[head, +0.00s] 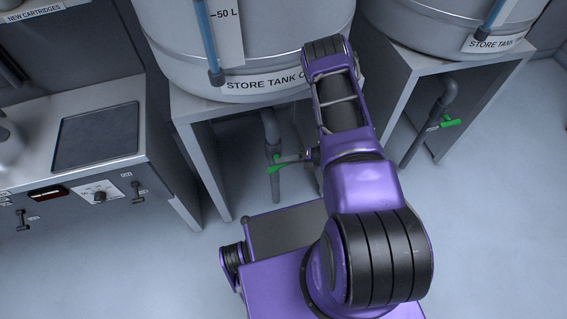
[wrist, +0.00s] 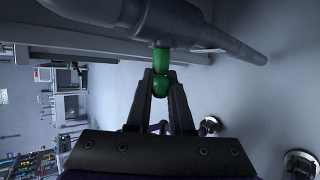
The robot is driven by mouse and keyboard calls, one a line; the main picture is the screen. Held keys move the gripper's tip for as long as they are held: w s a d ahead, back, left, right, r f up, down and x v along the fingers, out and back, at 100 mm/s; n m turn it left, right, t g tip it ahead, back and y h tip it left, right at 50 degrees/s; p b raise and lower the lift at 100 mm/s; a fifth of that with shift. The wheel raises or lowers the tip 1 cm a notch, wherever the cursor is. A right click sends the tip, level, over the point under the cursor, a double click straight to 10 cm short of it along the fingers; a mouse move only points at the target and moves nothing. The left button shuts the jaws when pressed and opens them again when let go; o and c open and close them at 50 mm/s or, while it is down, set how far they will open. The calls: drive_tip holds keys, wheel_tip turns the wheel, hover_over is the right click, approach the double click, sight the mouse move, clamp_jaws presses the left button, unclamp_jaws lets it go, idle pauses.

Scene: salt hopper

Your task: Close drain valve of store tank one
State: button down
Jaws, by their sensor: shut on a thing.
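Store tank one (head: 180,65) is a large metal tank on a grey stand at the top middle of the head view. Its drain pipe (head: 271,127) comes down under the stand and carries a green valve handle (head: 276,168). In the wrist view the green handle (wrist: 161,58) sticks out from the grey pipe (wrist: 190,20). My gripper (wrist: 161,84) is shut on the handle's end, with one dark finger on each side. In the head view my gripper (head: 285,164) reaches the handle from the right, and my arm hides part of the tank's label.
A second tank (head: 425,30) stands at the right, with its own pipe and green handle (head: 449,122). A counter (head: 100,135) with a dark plate and knobs is at the left. The stand's legs flank the pipe. The floor at the right is clear.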

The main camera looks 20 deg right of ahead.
drive_tip(key=y, duration=0.2)
drive_tip(key=f+m+y, duration=0.1)
drive_tip(key=shift+d+t, duration=0.25)
drive_tip(key=shift+t, duration=0.15)
drive_tip(key=shift+f+m+t+y, duration=0.15)
drive_tip(key=shift+m+t+y, duration=0.25)
drive_tip(key=shift+y, duration=1)
drive_tip(key=c, duration=0.8)
unclamp_jaws()
drive_tip(key=f+v, duration=0.1)
drive_tip(key=v, duration=1.6)
drive_tip(key=shift+d+r, duration=0.2)
drive_tip(key=shift+r, duration=0.1)
